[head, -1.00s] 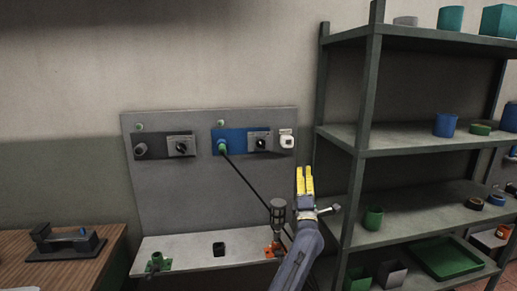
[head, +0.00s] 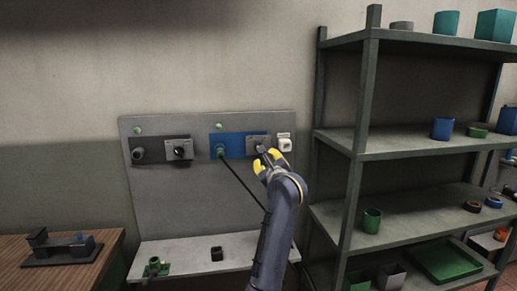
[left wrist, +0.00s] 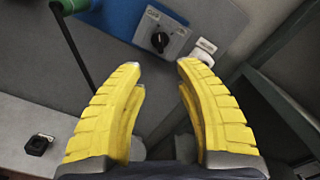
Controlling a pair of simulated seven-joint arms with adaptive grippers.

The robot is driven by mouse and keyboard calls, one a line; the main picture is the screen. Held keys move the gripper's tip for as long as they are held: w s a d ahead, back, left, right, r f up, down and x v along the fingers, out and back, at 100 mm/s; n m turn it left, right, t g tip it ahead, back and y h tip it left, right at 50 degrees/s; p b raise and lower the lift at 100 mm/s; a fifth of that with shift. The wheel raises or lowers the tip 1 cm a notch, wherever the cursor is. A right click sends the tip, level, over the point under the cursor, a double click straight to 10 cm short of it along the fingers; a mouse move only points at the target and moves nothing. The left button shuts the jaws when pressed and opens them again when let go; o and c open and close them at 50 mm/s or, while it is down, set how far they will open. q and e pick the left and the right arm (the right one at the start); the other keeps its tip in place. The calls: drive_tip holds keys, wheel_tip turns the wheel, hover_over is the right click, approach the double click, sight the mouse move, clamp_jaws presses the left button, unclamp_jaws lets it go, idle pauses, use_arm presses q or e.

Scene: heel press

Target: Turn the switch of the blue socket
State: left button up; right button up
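The blue socket (head: 230,145) is mounted on the grey upright panel, with a green plug (head: 220,151) in its left part. Its grey switch plate (head: 255,141) is at the right end. My left gripper (head: 266,160) is in front of the switch, with yellow fingers spread apart and empty. The left wrist view also shows the left gripper (left wrist: 160,66) open, with no visible contact with the knob. My right gripper is not in view.
A black cable (head: 240,183) runs from the plug down behind my arm. A white box (head: 284,143) sits right of the switch. A grey socket with its own switch (head: 178,149) is at left. Shelves (head: 345,145) stand close on the right; a wooden table (head: 50,262) is at left.

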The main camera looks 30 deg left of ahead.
use_arm(q)
drive_tip(key=x, duration=1.5)
drive_tip(key=shift+w+a, duration=0.15)
drive_tip(key=shift+a, duration=0.05)
clamp_jaws()
